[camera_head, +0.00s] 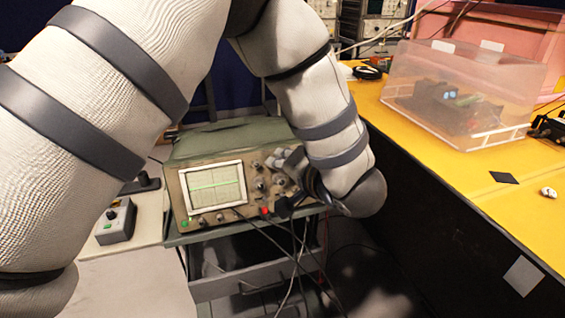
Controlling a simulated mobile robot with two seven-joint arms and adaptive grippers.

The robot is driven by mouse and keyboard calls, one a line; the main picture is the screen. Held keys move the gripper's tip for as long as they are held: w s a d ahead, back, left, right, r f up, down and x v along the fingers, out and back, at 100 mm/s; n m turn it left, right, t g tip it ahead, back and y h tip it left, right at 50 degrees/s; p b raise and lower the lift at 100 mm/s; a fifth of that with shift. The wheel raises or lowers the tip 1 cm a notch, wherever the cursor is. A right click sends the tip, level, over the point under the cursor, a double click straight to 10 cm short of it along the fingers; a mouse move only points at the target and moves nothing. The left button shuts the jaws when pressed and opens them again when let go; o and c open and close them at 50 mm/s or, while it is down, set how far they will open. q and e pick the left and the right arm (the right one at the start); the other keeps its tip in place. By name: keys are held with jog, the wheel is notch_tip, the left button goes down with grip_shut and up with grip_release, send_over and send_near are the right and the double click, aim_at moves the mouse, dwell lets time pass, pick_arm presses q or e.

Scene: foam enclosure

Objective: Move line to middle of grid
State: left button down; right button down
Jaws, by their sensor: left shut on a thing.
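The oscilloscope (226,218) stands on a cart, its front panel facing me. Its lit screen shows a pale grid (226,198) with a bright green line (205,187) running across it at about mid-height; I cannot tell whether it lies exactly on the centre line. My left arm reaches over from the left and down to the right side of the panel. My left gripper (287,181) is shut on a knob there, which its fingers and wrist mostly hide. My right gripper is not in view.
Cables hang in front of the oscilloscope. A small grey control box (116,222) sits on a light table at left. At right, a yellow bench (530,215) carries a clear plastic box (462,85). A dark gap lies between cart and bench.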

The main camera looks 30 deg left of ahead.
pick_arm(q)
jog(key=shift+r+n, duration=0.1)
jog(key=shift+n, duration=1.4)
jog(key=c, duration=1.7)
grip_release()
jog(key=shift+a+h, duration=0.1)
jog(key=shift+h, duration=0.2)
jog(key=shift+o, duration=0.2)
